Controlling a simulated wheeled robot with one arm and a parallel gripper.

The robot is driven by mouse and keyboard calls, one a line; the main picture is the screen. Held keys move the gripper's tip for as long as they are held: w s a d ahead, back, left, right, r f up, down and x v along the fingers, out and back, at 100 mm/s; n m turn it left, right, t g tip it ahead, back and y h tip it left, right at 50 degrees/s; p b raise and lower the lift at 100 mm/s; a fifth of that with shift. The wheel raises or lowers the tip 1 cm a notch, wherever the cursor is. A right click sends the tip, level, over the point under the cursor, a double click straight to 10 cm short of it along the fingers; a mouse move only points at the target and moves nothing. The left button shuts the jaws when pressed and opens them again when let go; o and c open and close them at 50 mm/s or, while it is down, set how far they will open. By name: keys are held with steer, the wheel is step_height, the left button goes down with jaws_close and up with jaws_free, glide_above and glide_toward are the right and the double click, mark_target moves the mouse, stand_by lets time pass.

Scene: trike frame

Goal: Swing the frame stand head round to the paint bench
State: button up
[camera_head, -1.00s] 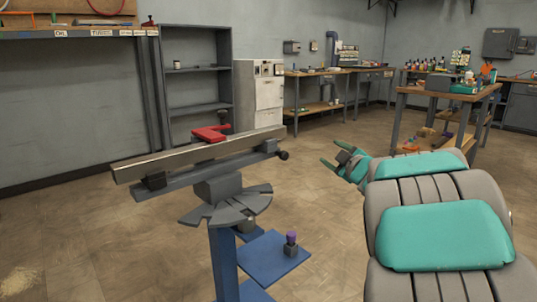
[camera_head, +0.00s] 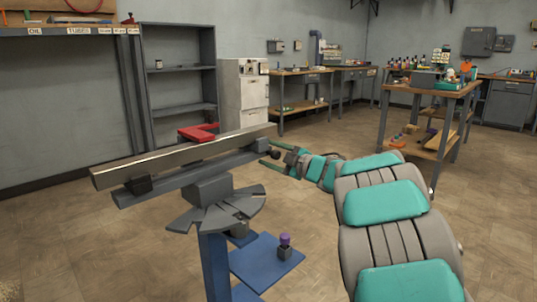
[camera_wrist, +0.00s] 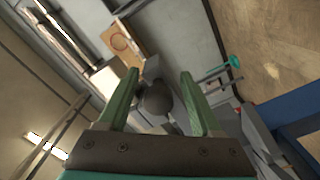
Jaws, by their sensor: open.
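The frame stand has a blue post (camera_head: 213,265) and a grey head (camera_head: 208,190). A dark round knob (camera_head: 275,154) is at the head's right end. My gripper (camera_head: 263,154) is open, with its green fingers around the knob end. In the wrist view the knob (camera_wrist: 154,98) shows between the two open fingers (camera_wrist: 158,75); whether they touch it I cannot tell. Which bench is the paint bench is not clear; a bench with bottles (camera_head: 400,76) stands at the back right.
A wooden worktable (camera_head: 432,92) holding a teal tray stands at the right. A grey shelf (camera_head: 180,90), a white cabinet (camera_head: 243,97) and a long bench (camera_head: 295,74) line the back. A blue plate (camera_head: 265,262) with a purple-topped part juts from the stand. The floor between is clear.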

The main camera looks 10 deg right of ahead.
steer(key=shift+w+a, duration=0.35)
steer(key=shift+w, duration=0.05)
jaws_close()
stand_by(0.4)
steer(key=shift+f, duration=0.1)
